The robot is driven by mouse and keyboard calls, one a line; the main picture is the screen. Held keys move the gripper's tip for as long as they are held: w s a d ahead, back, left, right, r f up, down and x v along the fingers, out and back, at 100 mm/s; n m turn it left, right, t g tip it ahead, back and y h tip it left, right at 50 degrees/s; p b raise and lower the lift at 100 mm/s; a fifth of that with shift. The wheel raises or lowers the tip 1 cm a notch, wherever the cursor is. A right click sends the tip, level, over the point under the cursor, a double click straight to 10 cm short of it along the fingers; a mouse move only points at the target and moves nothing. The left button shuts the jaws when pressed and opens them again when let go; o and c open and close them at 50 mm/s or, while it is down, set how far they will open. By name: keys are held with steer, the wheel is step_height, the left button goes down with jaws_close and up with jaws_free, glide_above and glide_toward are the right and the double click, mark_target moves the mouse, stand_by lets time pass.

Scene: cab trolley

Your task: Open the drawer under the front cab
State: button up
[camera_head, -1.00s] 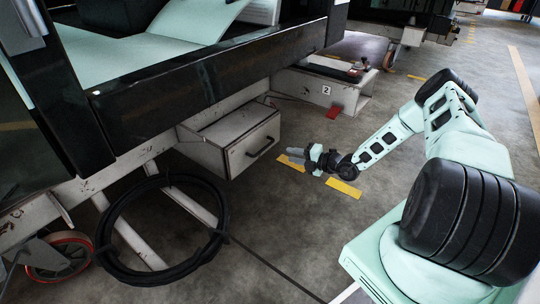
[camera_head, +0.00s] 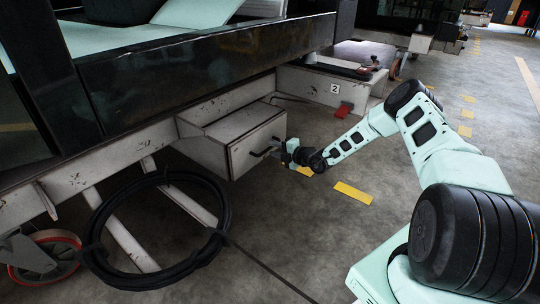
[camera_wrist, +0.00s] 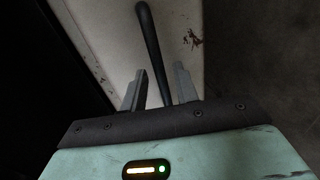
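The drawer (camera_head: 240,158) is a pale grey, worn box slung under the front cab (camera_head: 190,75). A dark bar handle (camera_head: 262,152) crosses its front face, and it also shows in the wrist view (camera_wrist: 151,45). My gripper (camera_head: 280,149) is at the right end of the handle, in front of the drawer face. In the wrist view my gripper (camera_wrist: 160,88) is open, with one finger on each side of the handle bar. The fingers look apart from the bar, though contact is hard to judge. The head view shows the fingertips only small.
A black coiled hose (camera_head: 90,235) hangs left of the drawer, near a red-rimmed wheel (camera_head: 45,258). Floor in front of the drawer is clear, with yellow marks (camera_head: 353,193).

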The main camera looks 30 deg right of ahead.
steer(key=shift+b+x, duration=0.5)
steer(key=shift+x, duration=0.85)
jaws_close()
steer(key=shift+s, duration=0.1)
steer(key=f+p+v, duration=0.2)
steer(key=p+v, duration=0.3)
steer(key=v, duration=0.9)
steer(key=s+f+p+v, duration=0.1)
steer(key=f+p+v, duration=0.2)
steer(key=v, duration=1.1)
steer(key=f+p+v, duration=0.3)
steer(key=p+v, duration=0.4)
steer(key=v, duration=0.6)
steer(key=shift+s+d, duration=0.45)
steer(key=shift+s, duration=0.15)
